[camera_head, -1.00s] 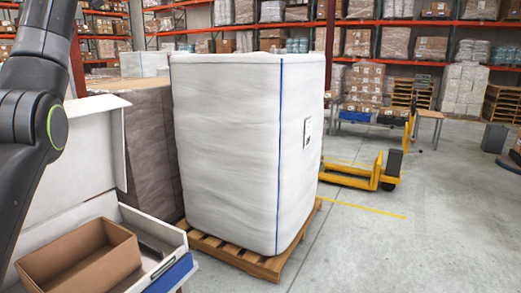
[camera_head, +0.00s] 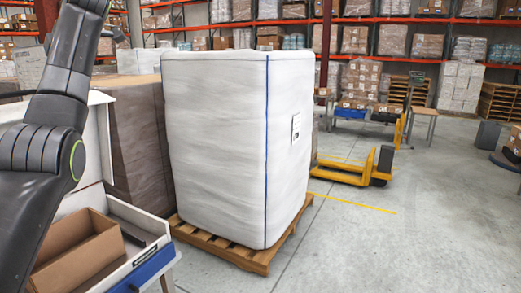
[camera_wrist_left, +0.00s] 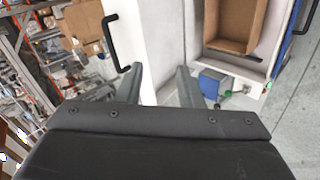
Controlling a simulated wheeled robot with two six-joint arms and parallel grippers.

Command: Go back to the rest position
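My left arm fills the left edge of the head view, and its gripper is outside that view. In the left wrist view my left gripper (camera_wrist_left: 160,78) has its two fingers apart with nothing held between them. A white panel shows behind the fingers, with a black handle (camera_wrist_left: 121,42) beside the left finger. An open brown cardboard box (camera_head: 78,255) stands in a white tray-like station with a blue front edge (camera_head: 145,270); the box also shows in the left wrist view (camera_wrist_left: 235,42). My right gripper is in neither view.
A tall white wrapped load (camera_head: 215,140) stands on a wooden pallet (camera_head: 240,255) close ahead. A brown wrapped load (camera_head: 135,140) is behind my arm. A yellow pallet truck (camera_head: 345,175) stands farther right. The floor at the right front is clear.

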